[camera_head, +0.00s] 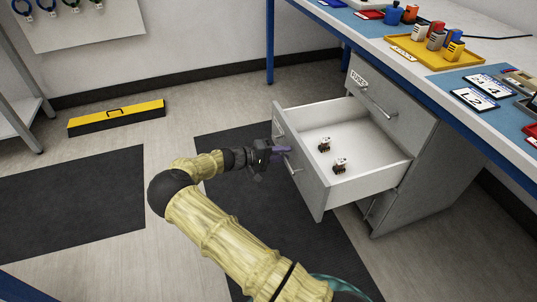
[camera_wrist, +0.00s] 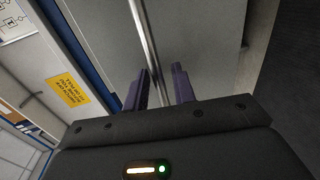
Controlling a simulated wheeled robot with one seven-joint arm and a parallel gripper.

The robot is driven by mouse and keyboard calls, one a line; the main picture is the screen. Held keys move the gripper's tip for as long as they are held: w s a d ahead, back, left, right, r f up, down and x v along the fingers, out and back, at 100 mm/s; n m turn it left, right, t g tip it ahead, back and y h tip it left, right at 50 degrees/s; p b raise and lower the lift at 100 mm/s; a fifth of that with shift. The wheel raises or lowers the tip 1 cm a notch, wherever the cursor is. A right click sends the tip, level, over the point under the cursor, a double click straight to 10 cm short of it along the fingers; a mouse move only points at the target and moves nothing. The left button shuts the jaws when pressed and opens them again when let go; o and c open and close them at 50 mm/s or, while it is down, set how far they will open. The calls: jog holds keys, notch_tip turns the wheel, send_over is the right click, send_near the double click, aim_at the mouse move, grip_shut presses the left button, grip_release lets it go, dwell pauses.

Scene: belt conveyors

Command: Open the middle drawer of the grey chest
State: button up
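The grey chest (camera_head: 425,190) stands under the workbench at the right. Its middle drawer (camera_head: 372,183) is pulled well out, and its light interior shows. My gripper (camera_head: 279,152) is at the front of this drawer, beside its bar handle (camera_head: 291,165). In the wrist view the purple fingers (camera_wrist: 160,88) are spread apart, with a gap between them. The metal handle bar (camera_wrist: 150,45) runs down toward that gap, and its lower end lies between the fingers. I cannot tell whether either finger touches it.
Two small parts (camera_head: 332,154) lie in the open drawer. The top drawer (camera_head: 392,105) above is shut. The workbench (camera_head: 450,105) with a yellow tray (camera_head: 480,52) overhangs the chest. A yellow-topped black box (camera_head: 117,117) lies on the floor at left. Dark mats (camera_head: 70,200) lie flat.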

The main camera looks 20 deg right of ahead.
jog(key=p+v, duration=0.4)
jog(key=v, duration=1.3)
jog(key=shift+w+r, duration=0.1)
